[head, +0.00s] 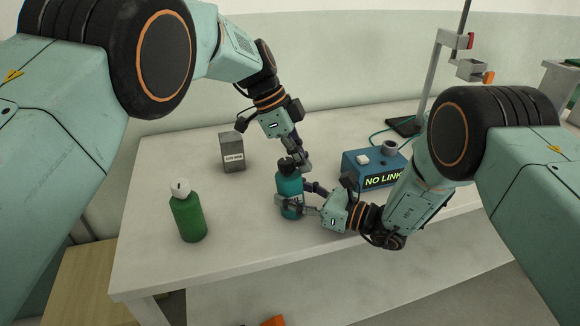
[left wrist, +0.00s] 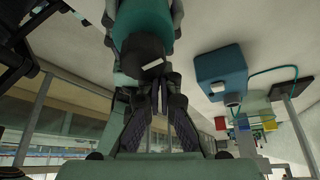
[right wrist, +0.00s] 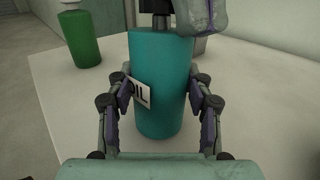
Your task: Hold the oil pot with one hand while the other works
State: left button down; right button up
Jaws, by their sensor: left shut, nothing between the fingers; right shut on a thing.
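The oil pot (head: 290,183) is a teal cylinder with a black cap, standing near the middle of the white table. My right gripper (head: 296,197) is shut around its body from the right. In the right wrist view the oil pot (right wrist: 160,75) sits upright between the two fingers, with a partly hidden white label. My left gripper (head: 303,165) is shut and empty, close beside the pot's cap. In the left wrist view its fingertips (left wrist: 160,82) lie near the black cap (left wrist: 142,54); whether they touch it I cannot tell.
A green bottle (head: 188,217) with a white cap stands front left. A grey box (head: 232,153) stands behind. A blue box (head: 372,172) reading NO LINK sits right of the pot, close to my right arm. A clamp stand (head: 432,70) rises at the back right. The table's left is mostly clear.

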pick_arm(q)
jog(key=shift+s, duration=0.1)
jog(key=n, duration=0.1)
jog(key=n+t, duration=0.1)
jog(key=n, duration=0.1)
jog(key=w+a+n+t, duration=0.1)
jog(key=n, duration=0.2)
jog(key=n+t, duration=0.1)
jog(key=n, duration=0.1)
jog(key=w+n+t+y, duration=0.1)
jog(key=n, duration=0.1)
jog(key=shift+a, duration=0.35)
jog(key=shift+s+d, duration=0.1)
jog(key=c, duration=1.6)
grip_release()
jog(key=o, duration=0.5)
jog(key=shift+f, duration=0.1)
